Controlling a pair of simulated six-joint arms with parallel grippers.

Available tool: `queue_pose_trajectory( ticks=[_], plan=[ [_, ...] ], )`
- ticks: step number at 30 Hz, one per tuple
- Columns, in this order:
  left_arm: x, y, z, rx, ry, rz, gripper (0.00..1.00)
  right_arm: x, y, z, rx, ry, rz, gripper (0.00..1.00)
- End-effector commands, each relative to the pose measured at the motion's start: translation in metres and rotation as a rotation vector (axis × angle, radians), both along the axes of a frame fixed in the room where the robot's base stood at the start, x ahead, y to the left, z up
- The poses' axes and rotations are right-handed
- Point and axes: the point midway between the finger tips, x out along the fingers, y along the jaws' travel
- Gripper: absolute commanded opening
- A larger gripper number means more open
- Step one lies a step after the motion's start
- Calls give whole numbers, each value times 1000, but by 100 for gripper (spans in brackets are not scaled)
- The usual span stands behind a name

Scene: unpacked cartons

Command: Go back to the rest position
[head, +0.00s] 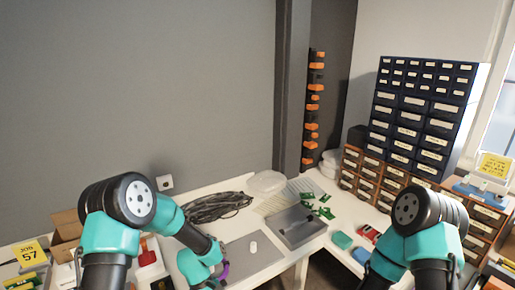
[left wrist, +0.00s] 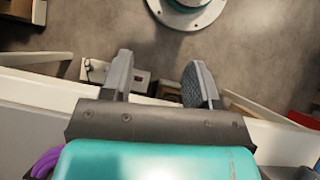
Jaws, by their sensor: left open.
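My left gripper (left wrist: 158,82) is open and empty in the left wrist view. In the head view my left arm (head: 140,230) comes in at the left and bends down toward the front edge of the white table (head: 255,272). The fingers cannot be made out there. My right arm (head: 425,225) is bent at the right. Its gripper is out of the picture.
A grey mat (head: 252,252) with a small white object, a black cable bundle (head: 217,206) and a grey tray (head: 297,228) lie on the table. Drawer cabinets (head: 420,115) stand at the right. A yellow card (head: 30,253) stands at the left.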

Motion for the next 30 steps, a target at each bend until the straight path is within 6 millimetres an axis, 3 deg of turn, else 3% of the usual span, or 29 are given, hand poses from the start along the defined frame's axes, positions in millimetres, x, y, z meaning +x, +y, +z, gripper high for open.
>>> queue_pose_trajectory(
  ticks=[1,3,12,21,30],
  plan=[
    [-22,0,-12,9,7,20,55,0,0,0,0,0,0,43],
    [-39,4,-27,11,-27,25,55,0,0,0,0,0,0,43],
    [-75,35,-67,-15,-261,-68,55,0,0,0,0,0,0,43],
    [-105,66,-89,-36,-539,-228,55,0,0,0,0,0,0,43],
    [-126,84,-93,-33,-747,-359,55,0,0,0,0,0,0,43]
  ],
)
